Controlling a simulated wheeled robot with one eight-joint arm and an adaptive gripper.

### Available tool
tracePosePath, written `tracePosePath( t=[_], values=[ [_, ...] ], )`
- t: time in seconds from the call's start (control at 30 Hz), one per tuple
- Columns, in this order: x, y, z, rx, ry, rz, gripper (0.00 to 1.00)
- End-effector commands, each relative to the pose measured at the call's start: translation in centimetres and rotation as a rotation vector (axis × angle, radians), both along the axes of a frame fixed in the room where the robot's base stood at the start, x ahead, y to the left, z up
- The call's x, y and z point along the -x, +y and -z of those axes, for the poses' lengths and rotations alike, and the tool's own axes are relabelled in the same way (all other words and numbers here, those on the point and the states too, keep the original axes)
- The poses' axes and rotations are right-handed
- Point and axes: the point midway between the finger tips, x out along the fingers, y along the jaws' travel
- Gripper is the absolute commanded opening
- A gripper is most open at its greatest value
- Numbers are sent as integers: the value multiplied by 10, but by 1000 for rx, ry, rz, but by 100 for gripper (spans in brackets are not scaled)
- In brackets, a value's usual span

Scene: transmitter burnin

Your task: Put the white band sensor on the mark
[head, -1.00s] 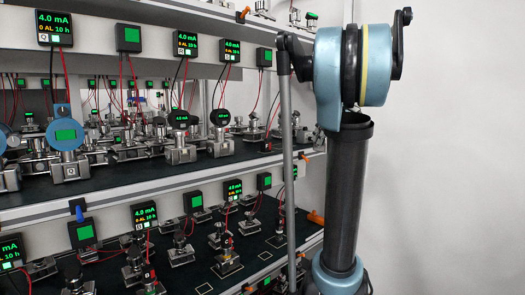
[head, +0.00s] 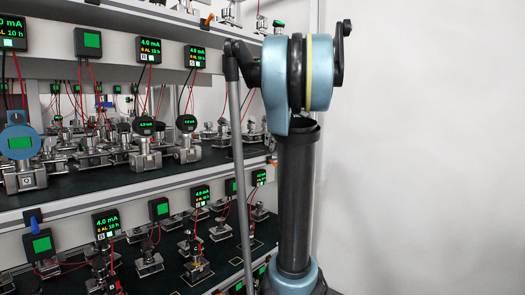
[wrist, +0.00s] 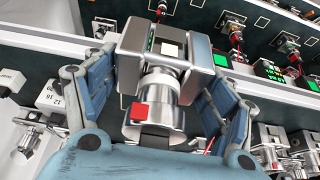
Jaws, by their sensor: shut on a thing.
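My gripper (wrist: 160,100) is shut on a metal sensor (wrist: 157,84) in the wrist view, one blue-grey finger on each side. The sensor has a blocky silver head with a small white patch, a round metal neck and a red square tag near its lower end. In the head view my gripper and the held sensor are out of sight. A thin square outline (head: 256,244) shows on the dark lower shelf (head: 222,262), right of several instruments. I cannot tell whether it is the mark.
The rack holds several metal instruments, red wires and boxes with green displays (head: 106,224). An upper shelf edge (head: 120,190) runs above the lower shelf. In the wrist view white blocks (wrist: 60,99) lie at left and more instruments (wrist: 268,140) at right. A plain wall stands at right.

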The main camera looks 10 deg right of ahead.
Motion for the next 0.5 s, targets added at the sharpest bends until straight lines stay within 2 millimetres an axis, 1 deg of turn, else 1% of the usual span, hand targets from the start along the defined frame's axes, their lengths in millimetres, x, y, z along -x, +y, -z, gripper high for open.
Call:
tracePosePath(
  t=[0.5],
  values=[
    [-75, 55, 0, -1, -1, -4, 13]
  ],
)
